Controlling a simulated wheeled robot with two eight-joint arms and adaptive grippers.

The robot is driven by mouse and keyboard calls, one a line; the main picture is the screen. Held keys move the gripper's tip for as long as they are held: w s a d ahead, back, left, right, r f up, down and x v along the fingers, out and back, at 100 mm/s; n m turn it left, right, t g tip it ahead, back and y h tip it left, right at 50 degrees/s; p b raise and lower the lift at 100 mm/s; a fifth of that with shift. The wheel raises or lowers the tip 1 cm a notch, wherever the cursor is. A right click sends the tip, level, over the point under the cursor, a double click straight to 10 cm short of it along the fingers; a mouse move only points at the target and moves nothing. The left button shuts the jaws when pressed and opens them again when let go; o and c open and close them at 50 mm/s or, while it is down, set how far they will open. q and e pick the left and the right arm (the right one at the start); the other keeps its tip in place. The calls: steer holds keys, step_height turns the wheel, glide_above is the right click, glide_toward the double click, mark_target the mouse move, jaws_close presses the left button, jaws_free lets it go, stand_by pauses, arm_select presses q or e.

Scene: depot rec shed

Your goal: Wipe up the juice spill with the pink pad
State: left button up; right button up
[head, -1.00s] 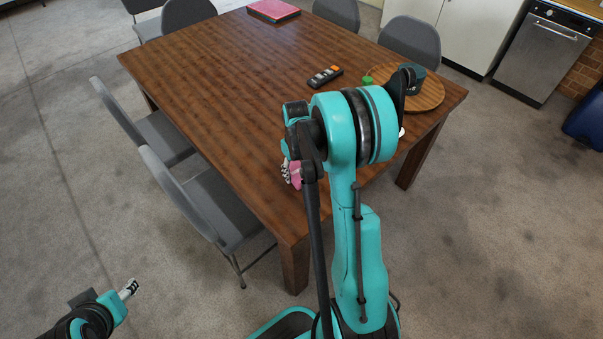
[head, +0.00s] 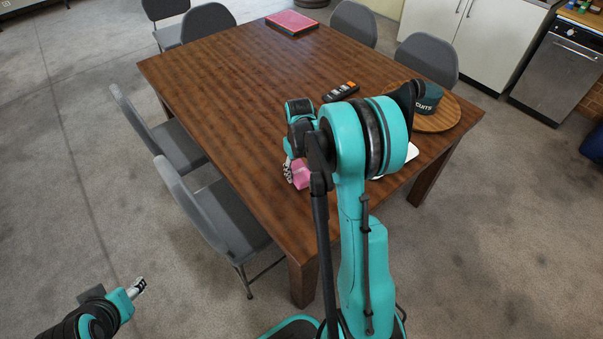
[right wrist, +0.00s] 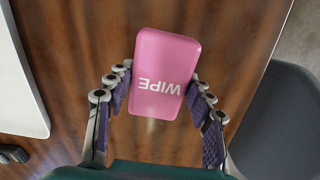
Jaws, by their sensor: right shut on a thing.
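The pink pad (head: 303,175), marked "WIPE", is held by my right gripper (head: 295,172) near the table's left front edge. In the right wrist view the pad (right wrist: 165,75) sits between the two purple-padded fingers of the right gripper (right wrist: 160,100), which is shut on it. I cannot tell whether the pad touches the wood. No juice spill can be made out; my right arm hides part of the tabletop. My left gripper (head: 139,287) is over the floor at lower left, apart from the table; its jaws are too small to read.
The wooden table (head: 225,90) carries a dark remote (head: 341,92), a red folder-like stack (head: 292,22), and a round wooden board (head: 440,115) with a dark green cap (head: 430,98). A white tray-like thing (right wrist: 20,85) lies left of the pad in the wrist view. Grey chairs (head: 205,205) line the left side.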

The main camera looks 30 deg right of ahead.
steer(key=shift+w+r, duration=0.1)
steer(key=shift+r, duration=0.45)
steer(key=shift+r+p, duration=1.1)
steer(key=shift+r, duration=0.2)
